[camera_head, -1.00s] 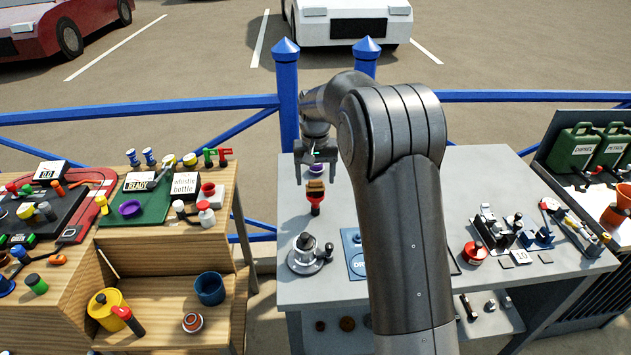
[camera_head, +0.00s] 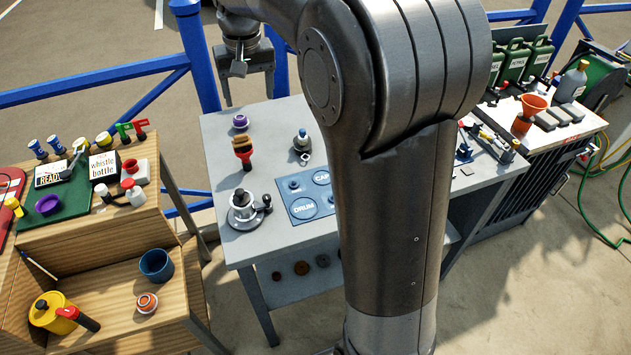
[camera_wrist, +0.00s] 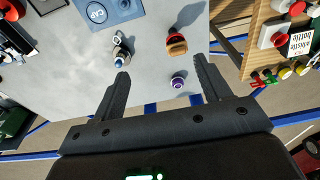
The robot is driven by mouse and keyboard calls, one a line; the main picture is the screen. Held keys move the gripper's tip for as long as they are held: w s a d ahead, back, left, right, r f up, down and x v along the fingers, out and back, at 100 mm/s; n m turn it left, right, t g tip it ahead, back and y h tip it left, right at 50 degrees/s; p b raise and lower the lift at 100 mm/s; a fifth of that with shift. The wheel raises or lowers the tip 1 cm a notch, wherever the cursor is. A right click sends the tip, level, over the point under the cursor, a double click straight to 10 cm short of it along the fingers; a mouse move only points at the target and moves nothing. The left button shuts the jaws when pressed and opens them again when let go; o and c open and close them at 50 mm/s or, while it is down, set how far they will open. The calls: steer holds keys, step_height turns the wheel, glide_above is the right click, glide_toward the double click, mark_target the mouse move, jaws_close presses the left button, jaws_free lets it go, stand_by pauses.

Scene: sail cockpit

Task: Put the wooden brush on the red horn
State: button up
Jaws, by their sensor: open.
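The red horn (camera_head: 247,162) stands on the grey table, left of its middle. The wooden brush (camera_head: 242,145), a brown block, lies on top of the horn and appears to touch it. My gripper (camera_head: 250,94) is open and empty, held up beyond the far edge of the table, clear of both. In the wrist view the brush (camera_wrist: 177,40) shows just beyond the gap between the open fingers of my gripper (camera_wrist: 161,68). It covers much of the horn there.
A purple ring (camera_head: 240,121) lies behind the horn. A metal crank device (camera_head: 243,208) stands in front of it, and a small blue-topped metal item (camera_head: 302,142) to its right. A blue panel (camera_head: 306,196) lies on the table. Blue railings run behind.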

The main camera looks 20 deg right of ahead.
steer(key=s+d+r+t, duration=0.1)
steer(key=s+d, duration=0.1)
steer(key=s, duration=0.5)
steer(key=s+d+r+t, duration=0.1)
steer(key=s+r, duration=0.1)
steer(key=s, duration=0.6)
steer(key=s+d+f+t, duration=0.1)
steer(key=s+f, duration=0.2)
steer(key=s, duration=0.4)
steer(key=s+d+f+t, duration=0.1)
steer(key=s+f, duration=0.2)
steer(key=s, duration=0.4)
steer(key=shift+d+f, duration=0.2)
steer(key=shift+f, duration=0.05)
steer(key=shift+s, duration=0.1)
